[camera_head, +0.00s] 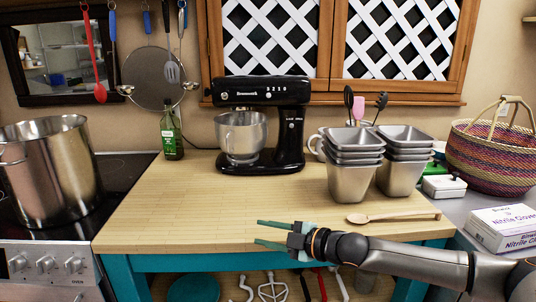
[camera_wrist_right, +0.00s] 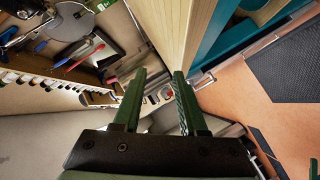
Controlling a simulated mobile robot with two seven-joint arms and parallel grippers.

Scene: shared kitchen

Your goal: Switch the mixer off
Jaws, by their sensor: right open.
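The black stand mixer (camera_head: 277,124) stands upright at the back of the wooden counter, with a steel bowl (camera_head: 241,134) under its head. Small light marks or controls show on its head and column, but they are too small to tell its switch position. My right gripper (camera_head: 262,234) is at the counter's front edge, in front of the mixer and well apart from it. Its green fingers point left, are open and hold nothing. My left gripper is not in view.
A wooden spoon (camera_head: 393,216) and stacked metal tins (camera_head: 354,165) lie right of the mixer. A green bottle (camera_head: 171,134) stands left of it. A large pot (camera_head: 47,170) is on the stove. The counter in front of the mixer is clear.

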